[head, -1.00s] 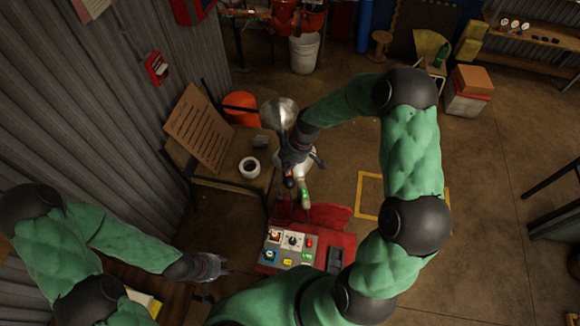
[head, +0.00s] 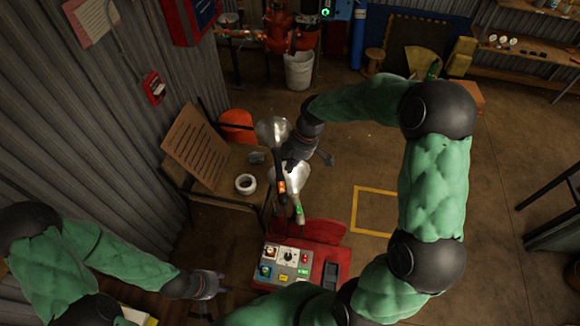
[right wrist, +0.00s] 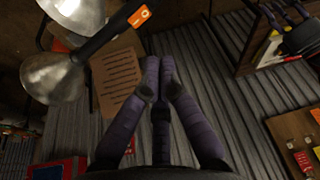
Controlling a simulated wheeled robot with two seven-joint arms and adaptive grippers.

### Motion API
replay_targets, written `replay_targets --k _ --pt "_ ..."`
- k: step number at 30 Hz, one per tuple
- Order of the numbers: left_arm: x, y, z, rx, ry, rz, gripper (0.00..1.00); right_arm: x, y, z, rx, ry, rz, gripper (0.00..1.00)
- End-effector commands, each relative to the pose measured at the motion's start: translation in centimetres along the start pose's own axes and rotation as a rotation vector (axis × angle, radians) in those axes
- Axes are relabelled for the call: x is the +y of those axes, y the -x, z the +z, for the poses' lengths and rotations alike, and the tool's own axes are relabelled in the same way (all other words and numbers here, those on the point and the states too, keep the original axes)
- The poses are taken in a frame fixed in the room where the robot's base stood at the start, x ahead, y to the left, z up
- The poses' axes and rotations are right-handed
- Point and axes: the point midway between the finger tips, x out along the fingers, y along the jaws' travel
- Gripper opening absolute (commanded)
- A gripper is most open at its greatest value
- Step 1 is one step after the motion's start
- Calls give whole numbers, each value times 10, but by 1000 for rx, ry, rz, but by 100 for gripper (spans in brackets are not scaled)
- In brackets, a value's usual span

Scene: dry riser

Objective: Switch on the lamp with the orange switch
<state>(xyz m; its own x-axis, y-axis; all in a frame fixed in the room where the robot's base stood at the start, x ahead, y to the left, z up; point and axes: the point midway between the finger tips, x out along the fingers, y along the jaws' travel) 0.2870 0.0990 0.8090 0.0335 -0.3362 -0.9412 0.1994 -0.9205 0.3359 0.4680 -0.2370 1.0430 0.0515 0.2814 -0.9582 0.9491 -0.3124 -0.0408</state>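Two lamps with silvery shades stand close together in the head view. The lamp with the orange switch has the farther shade (head: 272,130) and a dark stem; its orange switch (head: 281,187) is on the stem. In the right wrist view the orange switch (right wrist: 139,16) shows at the top, left of my fingers. The other lamp (head: 289,175) has a green switch (head: 299,210).
A red case with a control panel (head: 287,263) stands in front of the lamps. Open floor (head: 400,165) lies to the right.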

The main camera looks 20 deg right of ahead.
Motion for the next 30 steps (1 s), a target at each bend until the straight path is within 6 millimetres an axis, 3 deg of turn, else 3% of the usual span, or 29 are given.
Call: replay_targets --k 8,19,30 --pt "-2 -4 0 0 0 0 40 1 0 0 0 2 9 0" --pt "-14 -40 -1 0 0 0 40 10 3 -1 2 28 93 0" --pt "-14 -40 -2 0 0 0 40 11 7 -2 3 29 102 0"
